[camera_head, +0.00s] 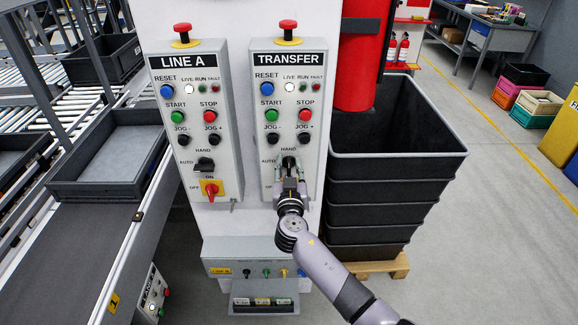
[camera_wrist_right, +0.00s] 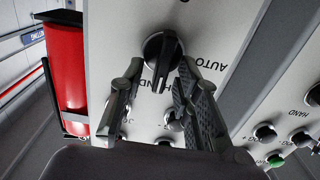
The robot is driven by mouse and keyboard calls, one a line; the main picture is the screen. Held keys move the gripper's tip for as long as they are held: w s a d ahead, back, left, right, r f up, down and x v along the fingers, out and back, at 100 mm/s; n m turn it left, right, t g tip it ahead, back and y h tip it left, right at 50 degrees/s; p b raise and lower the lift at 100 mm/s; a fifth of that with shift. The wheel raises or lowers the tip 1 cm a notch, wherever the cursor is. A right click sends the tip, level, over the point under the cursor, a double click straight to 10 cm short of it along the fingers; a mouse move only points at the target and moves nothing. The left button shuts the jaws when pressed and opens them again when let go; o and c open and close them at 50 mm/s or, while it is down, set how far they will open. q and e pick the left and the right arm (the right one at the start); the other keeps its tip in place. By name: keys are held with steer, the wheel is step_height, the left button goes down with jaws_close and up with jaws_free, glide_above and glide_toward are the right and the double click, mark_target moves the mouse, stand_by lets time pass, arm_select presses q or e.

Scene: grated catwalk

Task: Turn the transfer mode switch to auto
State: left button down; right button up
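The transfer mode switch is a black rotary knob under the jog buttons on the TRANSFER panel (camera_head: 262,135). In the right wrist view the knob (camera_wrist_right: 163,48) appears upside down; its raised handle lies along the direction of the HAND label, with AUTO off to its side. My right gripper (camera_head: 288,168) is at the knob and partly hides it in the head view. In the wrist view its two fingers (camera_wrist_right: 159,72) are apart on either side of the handle, with visible gaps. Contact does not show. My left gripper is not in view.
The LINE A panel (camera_head: 222,135) with a similar black switch (camera_head: 204,164) and a red switch (camera_head: 212,189) is to the left. Stacked dark crates (camera_head: 395,170) and a red cylinder (camera_head: 362,60) stand to the right. A lower connector box (camera_head: 225,247) sits below.

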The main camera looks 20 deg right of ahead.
steer(key=shift+c, duration=0.2)
jaws_close()
steer(key=shift+f, duration=0.1)
steer(key=shift+a+f+n+b, duration=0.1)
steer(key=shift+a+n+b, duration=0.1)
steer(key=shift+n+b, duration=1.2)
steer(key=n, duration=0.3)
steer(key=n+b, duration=0.1)
steer(key=n, duration=0.2)
steer(key=a+n+b, duration=0.1)
steer(key=n, duration=0.2)
steer(key=shift+w+f, duration=0.15)
steer(key=shift+f, duration=0.05)
steer(key=n, duration=0.6)
steer(key=shift+f, duration=0.3)
